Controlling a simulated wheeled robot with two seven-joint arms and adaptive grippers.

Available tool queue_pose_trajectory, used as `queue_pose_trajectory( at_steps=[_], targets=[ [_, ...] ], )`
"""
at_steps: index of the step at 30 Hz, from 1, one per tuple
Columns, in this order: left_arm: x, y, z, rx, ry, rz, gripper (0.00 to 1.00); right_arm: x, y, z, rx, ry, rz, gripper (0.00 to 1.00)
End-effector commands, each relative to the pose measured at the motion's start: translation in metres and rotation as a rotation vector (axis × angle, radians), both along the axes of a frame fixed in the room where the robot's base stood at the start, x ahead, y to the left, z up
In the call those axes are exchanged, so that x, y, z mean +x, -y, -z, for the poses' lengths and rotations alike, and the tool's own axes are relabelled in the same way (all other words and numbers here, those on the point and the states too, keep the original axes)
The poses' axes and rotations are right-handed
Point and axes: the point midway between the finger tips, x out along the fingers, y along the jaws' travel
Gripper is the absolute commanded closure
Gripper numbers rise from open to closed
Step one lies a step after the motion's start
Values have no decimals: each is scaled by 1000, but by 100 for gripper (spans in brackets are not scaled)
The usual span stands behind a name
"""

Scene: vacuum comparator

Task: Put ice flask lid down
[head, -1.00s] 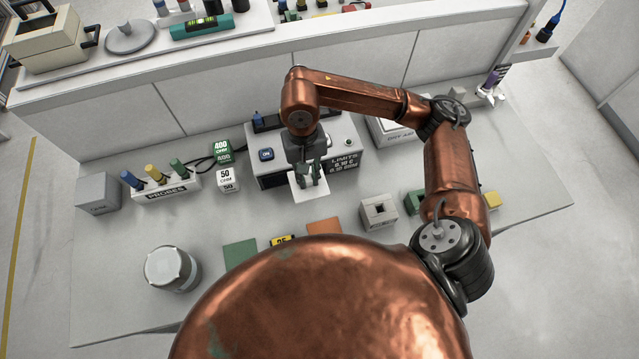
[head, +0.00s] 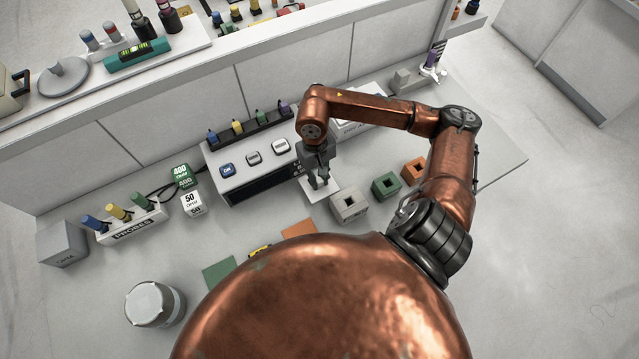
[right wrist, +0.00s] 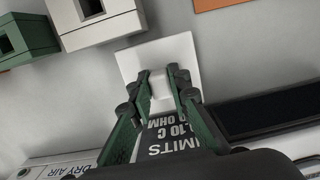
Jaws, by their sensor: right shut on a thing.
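My right gripper (head: 318,182) is shut on the small block handle of a white square plate, the lid (head: 308,189). In the right wrist view the fingers (right wrist: 160,76) pinch the handle and the lid (right wrist: 136,62) spreads out beyond them. The lid is by the right end of the console, left of a grey block with a square hole. I cannot tell whether it touches the table. A grey round flask (head: 155,304) with a whitish top stands at the front left. My left gripper is not in view.
The console (head: 240,170) with three buttons is left of the gripper. The grey holed block (head: 349,203), a green one (head: 386,186) and an orange one (head: 414,169) stand to the right. A probe rack (head: 125,225) is at the left. The table between flask and console is mostly clear.

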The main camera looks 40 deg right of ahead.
Motion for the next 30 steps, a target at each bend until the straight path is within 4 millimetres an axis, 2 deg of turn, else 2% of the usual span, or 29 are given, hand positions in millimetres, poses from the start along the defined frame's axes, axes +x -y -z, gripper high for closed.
queue_pose_trajectory(
  at_steps=[7, 19, 20, 27, 30],
  targets=[
    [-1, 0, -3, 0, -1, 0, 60, -1, 2, 31, 0, -2, 1, 100],
    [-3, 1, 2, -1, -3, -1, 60, -1, 2, 37, -2, 0, 0, 100],
    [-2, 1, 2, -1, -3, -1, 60, -1, 2, 37, -2, 0, 0, 83],
    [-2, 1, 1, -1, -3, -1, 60, -1, 2, 36, -1, 0, 0, 66],
    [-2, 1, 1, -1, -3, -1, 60, -1, 2, 36, -1, -1, 0, 66]
  ],
)
